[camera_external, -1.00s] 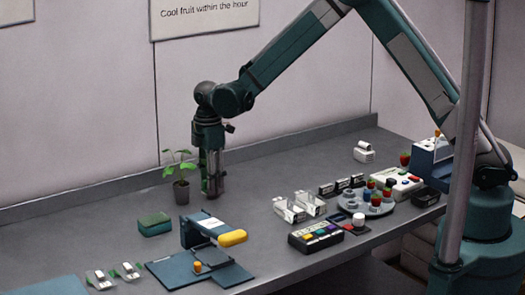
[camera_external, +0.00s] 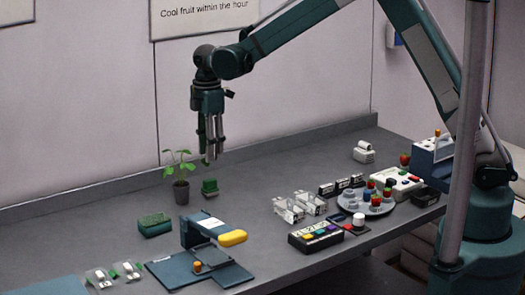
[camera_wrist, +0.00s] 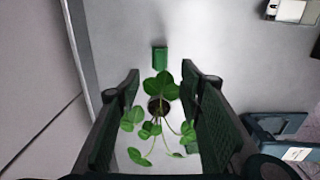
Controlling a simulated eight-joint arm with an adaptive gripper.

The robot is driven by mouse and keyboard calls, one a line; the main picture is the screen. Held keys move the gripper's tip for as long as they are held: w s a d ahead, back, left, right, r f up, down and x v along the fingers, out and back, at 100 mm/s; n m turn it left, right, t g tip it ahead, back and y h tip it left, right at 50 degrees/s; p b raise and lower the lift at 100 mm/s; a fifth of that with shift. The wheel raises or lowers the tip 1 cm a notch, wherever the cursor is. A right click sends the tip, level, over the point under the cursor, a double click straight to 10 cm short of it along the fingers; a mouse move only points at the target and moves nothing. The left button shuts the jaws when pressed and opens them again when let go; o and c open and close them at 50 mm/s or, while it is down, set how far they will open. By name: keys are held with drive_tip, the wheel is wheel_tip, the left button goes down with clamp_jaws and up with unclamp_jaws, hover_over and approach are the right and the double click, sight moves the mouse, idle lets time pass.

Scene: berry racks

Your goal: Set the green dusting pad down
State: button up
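The green dusting pad (camera_external: 210,187) stands on the grey table just right of the potted plant. It also shows in the wrist view (camera_wrist: 160,60), past the plant's leaves. My gripper (camera_external: 211,160) hangs above the pad, pointing down and clear of it. In the wrist view my gripper (camera_wrist: 161,85) has its two fingers spread with no object held; the plant shows through the gap between them.
The potted plant (camera_external: 181,190) stands close left of the pad. A larger green block (camera_external: 155,225) lies nearer the front, beside a blue device (camera_external: 205,232) with a yellow end. White clips (camera_external: 290,212) and a button box (camera_external: 316,238) are to the right. Open table lies between.

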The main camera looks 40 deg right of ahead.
drive_tip(key=shift+r, duration=0.15)
idle(0.8)
drive_tip(key=s+d+r+m+t, duration=0.2)
drive_tip(key=s+d+r+m, duration=0.2)
drive_tip(key=s+d+r, duration=0.45)
drive_tip(key=s+d+r+m+t, duration=0.1)
drive_tip(key=s+d+r+m, duration=0.4)
drive_tip(key=d+r, duration=0.6)
drive_tip(key=s+d+m+t, duration=0.1)
drive_tip(key=s+d+m, duration=0.2)
drive_tip(key=s, duration=0.6)
drive_tip(key=s+d+f+m+t, duration=0.1)
drive_tip(key=s+d+m, duration=0.2)
drive_tip(key=s+d, duration=0.5)
drive_tip(key=s+d+m+t, duration=0.2)
drive_tip(key=s+d, duration=0.4)
drive_tip(key=s, duration=0.4)
drive_tip(key=shift+f+m, duration=0.15)
drive_tip(key=shift+m, duration=0.35)
drive_tip(key=shift+s, duration=0.1)
wheel_tip(320, 180, down, 7)
drive_tip(key=b, duration=0.6)
drive_tip(key=shift+b, duration=0.4)
